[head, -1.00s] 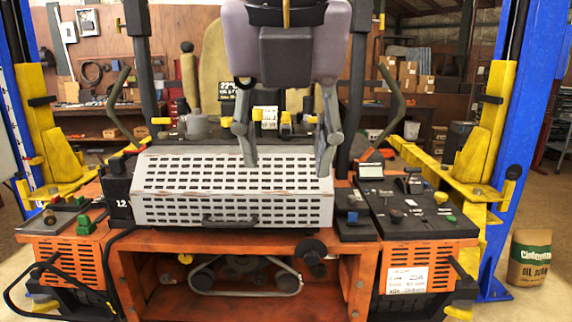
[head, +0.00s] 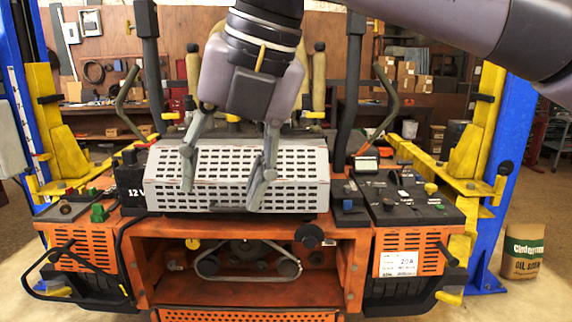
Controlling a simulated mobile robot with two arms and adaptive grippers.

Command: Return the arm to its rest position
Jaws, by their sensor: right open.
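My right gripper (head: 221,198) hangs from my right arm (head: 420,25), which comes in from the upper right. Its two grey fingers point down and are spread wide apart, with nothing between them. The fingers overlap the white slotted cover (head: 300,180) of the orange mower; I cannot tell whether they touch it. They hide part of the cover's face and of the gear behind it. My left gripper is not in view.
The orange mower (head: 340,265) fills the middle, with a control panel (head: 415,200) at right. Blue lift posts with yellow arms (head: 470,150) flank it. An oil sack (head: 523,250) stands on the floor at right. A workbench with boxes runs behind.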

